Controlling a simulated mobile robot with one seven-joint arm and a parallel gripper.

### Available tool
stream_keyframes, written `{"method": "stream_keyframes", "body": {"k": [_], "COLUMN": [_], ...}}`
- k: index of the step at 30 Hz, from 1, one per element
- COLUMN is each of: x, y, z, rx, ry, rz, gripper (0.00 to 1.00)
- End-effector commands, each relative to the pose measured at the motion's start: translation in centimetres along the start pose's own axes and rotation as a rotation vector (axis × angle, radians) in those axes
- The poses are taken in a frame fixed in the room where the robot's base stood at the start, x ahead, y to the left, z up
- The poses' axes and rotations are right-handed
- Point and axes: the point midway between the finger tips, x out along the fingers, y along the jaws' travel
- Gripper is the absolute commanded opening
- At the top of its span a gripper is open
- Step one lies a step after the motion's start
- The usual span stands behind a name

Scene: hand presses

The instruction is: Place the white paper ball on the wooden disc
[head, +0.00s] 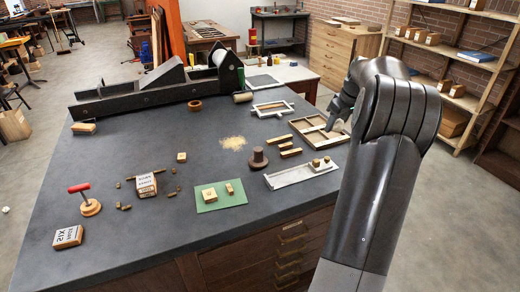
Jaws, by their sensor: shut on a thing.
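My gripper (332,126) is at the right of the dark bench, over a shallow wooden frame (307,139). It points down and is shut on a small pale thing, mostly hidden by the fingers; I cannot tell for sure that it is the white paper ball. A small white lump (5,210) lies on the floor at the far left.
The bench (225,225) holds a long dark press (150,88), a wooden ring (195,105), a red-handled tool (87,203), a green mat (220,204) with small blocks and a metal tray (290,178). My arm hides the bench's right side. The front middle is clear.

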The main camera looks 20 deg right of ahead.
Motion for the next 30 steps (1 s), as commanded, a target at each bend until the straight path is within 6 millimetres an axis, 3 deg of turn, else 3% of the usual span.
{"method": "stream_keyframes", "body": {"k": [1,3,9,17,30], "x": [-0.2,-0.5,-1.0,-0.2,7.3], "y": [-2.6,-5.6,-12.1,-15.4,-20.8], "z": [-1.5,-3.0,-5.5,-7.0,-12.4], "rx": [-0.043,-0.095,-0.202,-0.247,-0.246], "ry": [0.0,0.0,0.0,0.0,-0.001], "rz": [-0.012,-0.027,-0.061,-0.077,-0.077], "gripper": [0.27,0.27,0.27,0.27,0.27]}}
